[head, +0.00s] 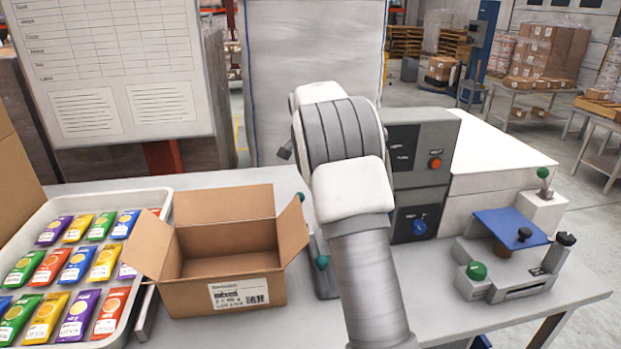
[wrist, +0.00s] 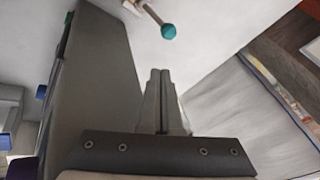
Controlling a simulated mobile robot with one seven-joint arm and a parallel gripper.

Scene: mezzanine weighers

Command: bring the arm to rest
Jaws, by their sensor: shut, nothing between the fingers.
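My arm (head: 350,190) rises from the bottom of the head view and bends in front of the grey control box. In the head view its own links hide my gripper. In the wrist view my gripper (wrist: 160,75) shows with its two fingers together and nothing between them. A pale surface lies beyond the fingertips, with a teal knob (wrist: 168,31) on a short lever near them. I see no contact between the fingers and the knob.
An open cardboard box (head: 222,297) stands left of my arm, beside a white tray (head: 163,196) of several coloured packets. Right are a grey control box (head: 424,140) and a device with a blue plate (head: 508,226). The bench's front right (head: 450,318) is clear.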

